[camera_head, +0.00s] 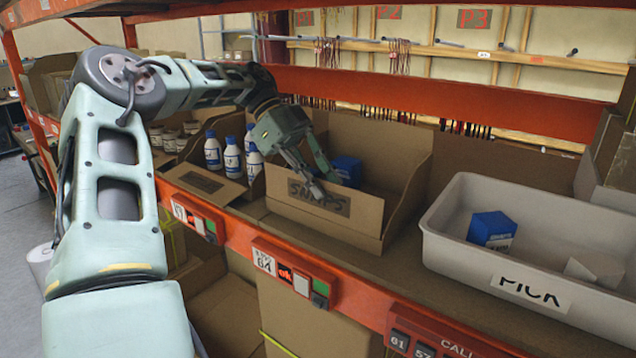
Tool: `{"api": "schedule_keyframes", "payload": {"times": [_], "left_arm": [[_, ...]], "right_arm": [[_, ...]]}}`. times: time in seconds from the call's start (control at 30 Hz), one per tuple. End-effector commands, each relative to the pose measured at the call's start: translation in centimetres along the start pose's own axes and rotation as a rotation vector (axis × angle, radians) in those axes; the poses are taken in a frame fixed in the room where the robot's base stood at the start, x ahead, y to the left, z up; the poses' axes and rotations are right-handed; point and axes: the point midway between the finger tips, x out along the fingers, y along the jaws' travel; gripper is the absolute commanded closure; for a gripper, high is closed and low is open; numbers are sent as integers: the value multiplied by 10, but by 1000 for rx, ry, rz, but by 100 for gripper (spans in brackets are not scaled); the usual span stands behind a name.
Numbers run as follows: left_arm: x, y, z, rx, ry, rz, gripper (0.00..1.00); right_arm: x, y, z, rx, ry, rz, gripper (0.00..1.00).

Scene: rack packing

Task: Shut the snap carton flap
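The snap carton (361,221) is a brown cardboard box with "SNAPS" lettered on its front flap (283,189). It stands on the shelf in the middle of the head view. The flap stands up at the front of the carton, leaning somewhat. A blue box (347,171) shows inside, behind the flap. My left gripper (328,187) reaches down from above, its fingers apart and its tips at the flap's upper part, covering some of the lettering. Whether they touch the flap, I cannot tell. My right gripper is not in view.
A white tote (455,254) with a blue box (491,231) stands at the right. White bottles with blue caps (232,157) stand in a carton to the left. An orange beam (285,258) runs along the shelf front, another (430,100) behind the cartons.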

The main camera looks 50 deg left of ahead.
Motion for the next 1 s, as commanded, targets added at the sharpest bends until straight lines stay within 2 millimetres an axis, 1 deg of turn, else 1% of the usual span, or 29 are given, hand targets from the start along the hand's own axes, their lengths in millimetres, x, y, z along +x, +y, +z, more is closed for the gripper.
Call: {"api": "schedule_keyframes", "payload": {"times": [0.13, 0.23, 0.6, 0.8, 1.0], "left_arm": [[-1, 0, 0, 0, -1, 0, 89], [-6, -1, 0, 0, -1, -2, 89], [-54, -1, 1, -1, -1, -2, 89], [-69, -1, 1, -1, -1, -1, 89], [-75, -1, 1, 0, -1, 1, 89]], "right_arm": [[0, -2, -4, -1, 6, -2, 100], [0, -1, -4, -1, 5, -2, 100], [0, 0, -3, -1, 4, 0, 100], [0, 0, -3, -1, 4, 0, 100], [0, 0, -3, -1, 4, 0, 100]]}}
